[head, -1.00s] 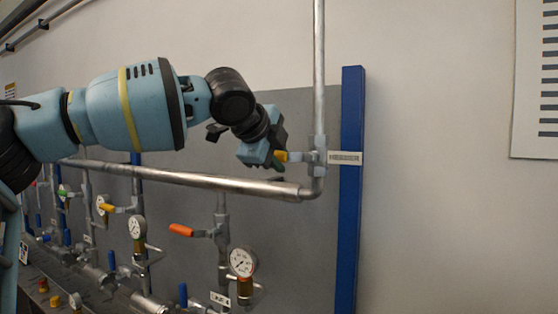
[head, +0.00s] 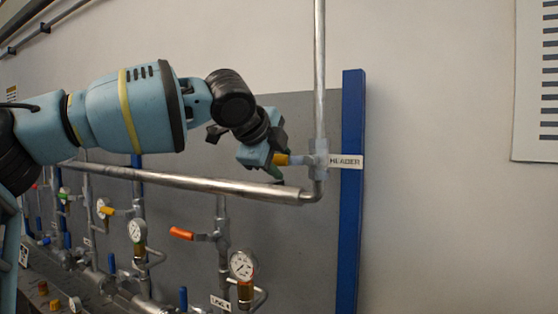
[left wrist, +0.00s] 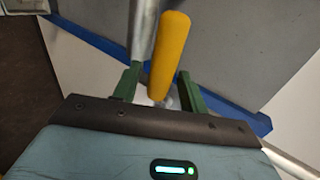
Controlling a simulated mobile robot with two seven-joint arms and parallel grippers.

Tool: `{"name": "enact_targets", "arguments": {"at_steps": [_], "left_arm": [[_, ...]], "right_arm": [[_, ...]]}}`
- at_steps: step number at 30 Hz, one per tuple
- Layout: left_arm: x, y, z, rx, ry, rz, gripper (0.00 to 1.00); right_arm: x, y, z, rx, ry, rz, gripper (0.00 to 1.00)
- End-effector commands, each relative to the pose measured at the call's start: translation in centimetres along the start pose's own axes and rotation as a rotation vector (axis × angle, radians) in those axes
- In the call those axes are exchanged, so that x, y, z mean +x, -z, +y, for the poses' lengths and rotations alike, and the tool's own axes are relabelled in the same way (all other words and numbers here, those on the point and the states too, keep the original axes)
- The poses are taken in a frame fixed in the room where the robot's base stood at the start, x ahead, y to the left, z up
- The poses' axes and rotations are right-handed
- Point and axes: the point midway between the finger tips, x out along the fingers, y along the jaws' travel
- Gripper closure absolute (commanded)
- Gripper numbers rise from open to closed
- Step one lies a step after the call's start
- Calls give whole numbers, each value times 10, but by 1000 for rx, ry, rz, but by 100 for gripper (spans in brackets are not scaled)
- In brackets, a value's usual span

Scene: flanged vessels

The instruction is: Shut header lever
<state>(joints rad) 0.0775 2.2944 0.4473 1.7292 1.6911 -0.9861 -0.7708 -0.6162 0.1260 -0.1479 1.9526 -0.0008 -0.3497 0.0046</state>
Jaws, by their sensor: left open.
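The header lever (head: 281,159) has a yellow grip and sticks out to the left from the valve (head: 318,158) on the vertical pipe, beside the white HEADER label (head: 346,162). In the left wrist view the yellow lever (left wrist: 168,52) runs up and away between two green fingers. My left gripper (head: 277,168) is at the lever in the head view, partly covering its end. In the left wrist view the fingers of my left gripper (left wrist: 158,85) are apart, one on each side of the lever. I cannot tell whether either finger touches it. My right gripper is not in view.
A horizontal pipe (head: 200,180) runs just below my left gripper. An orange lever (head: 181,233) and a pressure gauge (head: 242,265) are lower down. A blue post (head: 350,230) stands right of the valve.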

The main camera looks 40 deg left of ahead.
Motion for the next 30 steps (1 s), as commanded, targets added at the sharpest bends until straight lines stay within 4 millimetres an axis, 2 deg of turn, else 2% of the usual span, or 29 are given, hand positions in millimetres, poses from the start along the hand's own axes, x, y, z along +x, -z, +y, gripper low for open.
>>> {"name": "enact_targets", "arguments": {"at_steps": [9,15,30], "left_arm": [[-48,0,-1,0,6,2,57],[-70,0,0,1,2,0,57],[-74,-1,1,0,-1,-1,57]], "right_arm": [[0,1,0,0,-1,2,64],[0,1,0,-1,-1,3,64],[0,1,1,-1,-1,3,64]]}}
